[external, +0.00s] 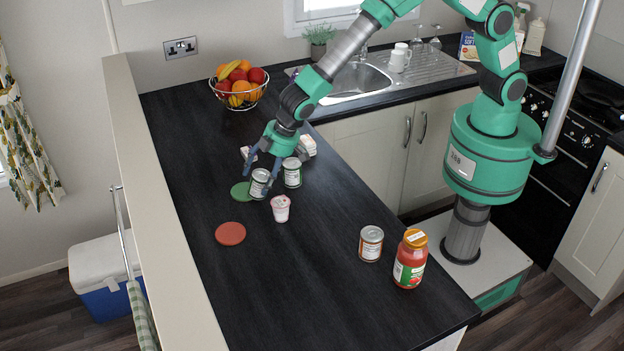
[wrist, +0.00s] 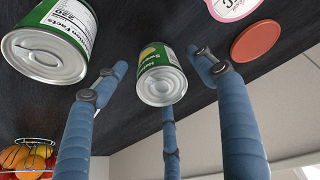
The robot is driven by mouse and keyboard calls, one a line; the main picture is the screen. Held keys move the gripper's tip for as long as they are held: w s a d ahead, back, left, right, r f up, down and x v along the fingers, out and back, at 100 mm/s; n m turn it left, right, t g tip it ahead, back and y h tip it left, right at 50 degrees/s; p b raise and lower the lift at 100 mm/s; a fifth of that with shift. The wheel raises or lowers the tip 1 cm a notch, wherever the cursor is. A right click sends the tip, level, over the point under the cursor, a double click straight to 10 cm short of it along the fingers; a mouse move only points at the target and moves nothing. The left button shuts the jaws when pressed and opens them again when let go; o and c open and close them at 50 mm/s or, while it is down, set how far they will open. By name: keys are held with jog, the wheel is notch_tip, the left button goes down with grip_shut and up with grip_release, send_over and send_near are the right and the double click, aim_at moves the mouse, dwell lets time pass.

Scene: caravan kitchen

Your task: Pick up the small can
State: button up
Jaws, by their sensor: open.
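A small can (external: 260,184) with a green and white label stands upright on the dark counter. In the wrist view the small can (wrist: 160,76) shows between my fingers, its metal end towards the camera. My gripper (external: 261,171) is open, pointing down, with its blue fingers spread around the can. In the wrist view my gripper (wrist: 160,64) shows gaps between the fingers and the can. A second can (external: 292,173) with a similar label stands just right of it; this can (wrist: 48,42) looms large at the left in the wrist view.
A pink and white cup (external: 280,208) stands close in front. A green disc (external: 242,192) and a red disc (external: 230,233) lie left. Another can (external: 371,243) and a red jar (external: 410,259) stand front right. A fruit bowl (external: 239,86) is behind. The counter's front middle is clear.

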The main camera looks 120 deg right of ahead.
jog(key=shift+x, duration=1.45)
jog(key=c, duration=1.5)
jog(key=shift+r+p, duration=0.45)
jog(key=shift+r, duration=4.65)
jog(key=shift+c, duration=0.2)
